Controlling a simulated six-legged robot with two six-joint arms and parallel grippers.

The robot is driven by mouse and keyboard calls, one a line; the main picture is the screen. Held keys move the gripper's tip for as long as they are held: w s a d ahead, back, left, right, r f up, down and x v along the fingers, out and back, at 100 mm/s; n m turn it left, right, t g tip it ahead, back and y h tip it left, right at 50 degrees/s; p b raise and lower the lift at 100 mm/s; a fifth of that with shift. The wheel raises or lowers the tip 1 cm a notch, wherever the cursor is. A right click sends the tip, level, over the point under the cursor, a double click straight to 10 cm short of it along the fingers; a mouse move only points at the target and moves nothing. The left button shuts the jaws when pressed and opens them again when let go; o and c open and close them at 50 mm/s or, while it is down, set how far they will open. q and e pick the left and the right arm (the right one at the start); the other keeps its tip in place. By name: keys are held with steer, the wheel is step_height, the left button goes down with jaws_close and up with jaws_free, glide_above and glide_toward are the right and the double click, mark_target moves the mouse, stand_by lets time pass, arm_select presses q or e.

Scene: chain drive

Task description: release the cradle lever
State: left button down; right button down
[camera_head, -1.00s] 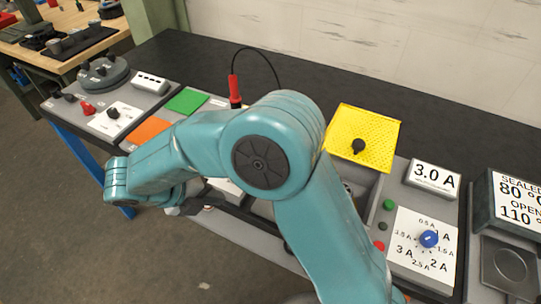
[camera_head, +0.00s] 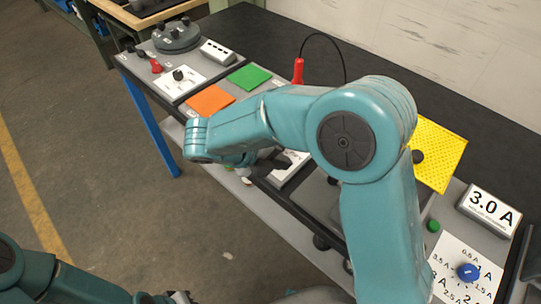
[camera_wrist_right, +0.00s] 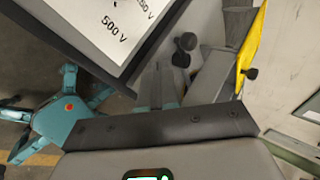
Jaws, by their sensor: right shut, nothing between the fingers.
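My right gripper (camera_head: 283,160) is shut and empty over the front edge of the bench, next to a white-faced panel mostly hidden by my arm. In the right wrist view its fingers (camera_wrist_right: 164,70) are together. Just beyond them stand two dark round knobs (camera_wrist_right: 186,42), close together, one of which may be the cradle lever; I cannot tell for sure. The gap between fingers and knobs is hard to judge. In the head view my right arm covers this area. A dark part of my left gripper (camera_head: 181,297) barely shows at the bottom edge; its jaws cannot be read.
A panel marked 500 V (camera_wrist_right: 105,25) fills the wrist view's upper left, close to the gripper. A yellow perforated plate (camera_head: 440,150), a 3.0 A display (camera_head: 489,207) and a blue dial knob (camera_head: 467,272) are right. Orange (camera_head: 209,101) and green (camera_head: 249,77) pads lie left.

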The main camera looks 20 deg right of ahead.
steer(key=x, duration=0.3)
steer(key=shift+d+f, duration=0.15)
steer(key=shift+d, duration=0.25)
steer(key=shift+s+d, duration=0.1)
steer(key=shift+d, duration=1.6)
